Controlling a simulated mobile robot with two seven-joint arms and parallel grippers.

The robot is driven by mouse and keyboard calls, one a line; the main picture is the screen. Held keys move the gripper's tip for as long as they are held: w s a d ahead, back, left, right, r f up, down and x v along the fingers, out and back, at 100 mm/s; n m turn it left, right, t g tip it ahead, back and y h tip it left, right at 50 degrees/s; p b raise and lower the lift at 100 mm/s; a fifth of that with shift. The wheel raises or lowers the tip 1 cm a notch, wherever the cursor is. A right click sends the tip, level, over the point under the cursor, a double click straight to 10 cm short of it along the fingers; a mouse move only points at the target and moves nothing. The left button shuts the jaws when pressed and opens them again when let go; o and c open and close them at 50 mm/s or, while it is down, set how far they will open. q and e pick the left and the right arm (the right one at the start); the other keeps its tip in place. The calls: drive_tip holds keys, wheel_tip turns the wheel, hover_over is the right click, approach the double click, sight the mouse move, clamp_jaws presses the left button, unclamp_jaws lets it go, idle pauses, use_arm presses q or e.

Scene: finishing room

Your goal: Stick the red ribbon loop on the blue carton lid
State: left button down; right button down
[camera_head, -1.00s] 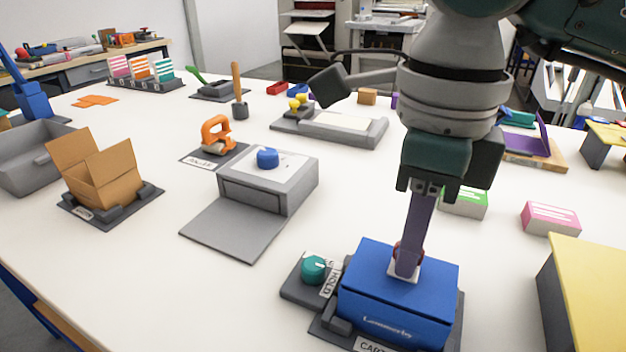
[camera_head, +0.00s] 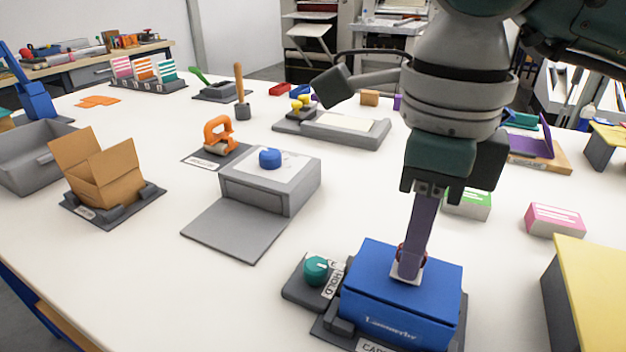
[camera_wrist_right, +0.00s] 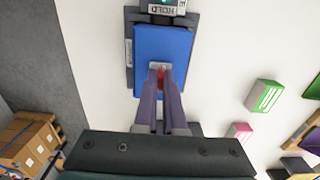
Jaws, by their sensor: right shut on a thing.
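The blue carton (camera_head: 375,285) sits closed and upright in a dark holder near the front of the table; its lid also shows in the right wrist view (camera_wrist_right: 178,45). My right gripper (camera_head: 408,270) points down at the lid, its purple fingers shut on the red ribbon loop (camera_wrist_right: 160,76). The loop has a pale square base (camera_head: 408,279), which is at the lid's top surface near its middle. The fingers hide most of the loop, and I cannot tell if the base is stuck down. My left gripper is not in view.
A teal knob (camera_head: 316,269) stands beside the carton holder. Green (camera_head: 468,205) and pink (camera_head: 555,219) boxes lie behind and to the right. A yellow-topped stand (camera_head: 590,290) is at the right. A grey box with a blue knob (camera_head: 270,180) stands left, with clear table between.

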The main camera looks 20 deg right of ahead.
drive_tip(key=shift+f+b, duration=0.3)
drive_tip(key=shift+f, duration=0.05)
drive_tip(key=shift+f, duration=0.15)
idle(1.1)
idle(0.3)
drive_tip(key=c, duration=1.5)
unclamp_jaws()
drive_tip(key=o, duration=0.9)
drive_tip(key=shift+r, duration=0.2)
drive_tip(key=shift+r, duration=0.15)
